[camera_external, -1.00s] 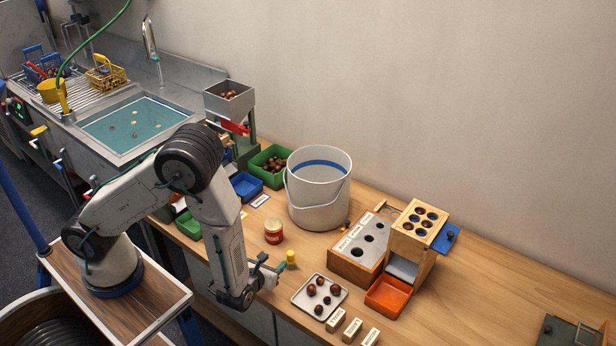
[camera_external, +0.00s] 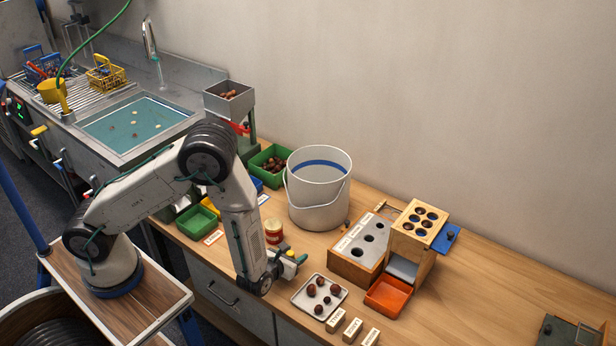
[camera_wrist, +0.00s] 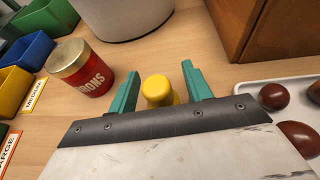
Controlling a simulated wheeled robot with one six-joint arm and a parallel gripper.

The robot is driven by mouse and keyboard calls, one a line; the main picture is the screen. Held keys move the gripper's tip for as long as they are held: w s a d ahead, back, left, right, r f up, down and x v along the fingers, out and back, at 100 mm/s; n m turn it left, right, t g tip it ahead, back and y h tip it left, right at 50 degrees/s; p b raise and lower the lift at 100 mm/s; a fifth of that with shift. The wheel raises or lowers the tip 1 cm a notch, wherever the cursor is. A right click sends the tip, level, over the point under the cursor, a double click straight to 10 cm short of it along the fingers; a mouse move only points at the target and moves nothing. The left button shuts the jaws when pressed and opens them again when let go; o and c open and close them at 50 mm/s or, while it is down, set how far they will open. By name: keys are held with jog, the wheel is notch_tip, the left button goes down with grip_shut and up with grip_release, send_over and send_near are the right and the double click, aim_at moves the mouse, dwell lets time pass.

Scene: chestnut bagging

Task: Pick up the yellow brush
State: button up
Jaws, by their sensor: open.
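The yellow brush (camera_wrist: 157,90) shows in the wrist view as a small yellow piece with a rounded top, and only its upper part is visible. It is between the two green fingers of my gripper (camera_wrist: 160,74), with a gap on each side. My gripper is open. In the external view, my gripper (camera_external: 292,260) is low over the wooden bench, and the yellow brush (camera_external: 290,253) is partly hidden by it. The brush's lower end and its bristles cannot be seen.
A red jar (camera_wrist: 84,70) stands left of my gripper, and a white tray (camera_wrist: 245,92) with brown chestnuts lies on the right. A white bucket (camera_external: 318,205) stands behind, and a wooden box (camera_external: 345,268) stands to the right. Green bins (camera_external: 197,222) sit at left.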

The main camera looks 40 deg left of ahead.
jog(key=c, duration=1.1)
jog(key=shift+o, duration=0.2)
jog(key=shift+r, duration=0.1)
